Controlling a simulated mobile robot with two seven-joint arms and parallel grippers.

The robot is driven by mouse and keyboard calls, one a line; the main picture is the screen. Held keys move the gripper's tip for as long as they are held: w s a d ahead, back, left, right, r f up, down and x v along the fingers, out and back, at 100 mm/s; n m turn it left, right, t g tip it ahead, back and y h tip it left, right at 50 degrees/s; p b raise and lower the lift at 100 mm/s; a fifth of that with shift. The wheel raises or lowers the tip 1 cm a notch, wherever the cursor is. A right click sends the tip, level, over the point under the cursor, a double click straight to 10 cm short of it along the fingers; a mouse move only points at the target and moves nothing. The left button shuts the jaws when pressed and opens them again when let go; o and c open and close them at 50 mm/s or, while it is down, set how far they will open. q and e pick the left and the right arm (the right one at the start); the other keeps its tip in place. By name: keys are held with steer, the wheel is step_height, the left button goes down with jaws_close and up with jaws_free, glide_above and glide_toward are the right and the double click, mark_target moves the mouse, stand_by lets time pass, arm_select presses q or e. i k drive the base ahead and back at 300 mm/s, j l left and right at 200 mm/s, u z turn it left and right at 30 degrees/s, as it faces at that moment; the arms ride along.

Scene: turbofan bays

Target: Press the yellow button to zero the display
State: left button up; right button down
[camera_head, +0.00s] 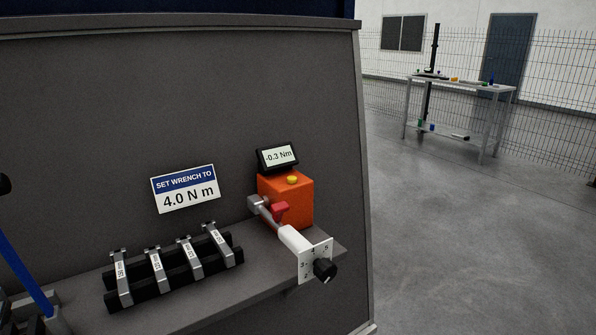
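The yellow button (292,179) sits on top of an orange box (291,200) on the grey shelf. Nothing is touching the button. A small black display (278,157) stands tilted behind it and reads -0.3 Nm. A wrench with a white sleeve (293,238) and a red lever (280,211) sits at the front of the orange box. It ends in a white numbered plate (315,261) and a black knob (325,270).
A sign (185,188) reads "SET WRENCH TO 4.0 N m". Several labelled metal tools lie across a black rack (148,291) left of the box. A blue bar (25,275) slants at the far left. Open floor (450,240) lies right; a bench (460,86) stands by a fence.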

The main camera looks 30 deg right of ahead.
mark_target(291, 180)
steer(key=i+l, duration=0.35)
steer(key=l, duration=0.3)
steer(key=i+l, duration=0.2)
steer(key=l, duration=0.1)
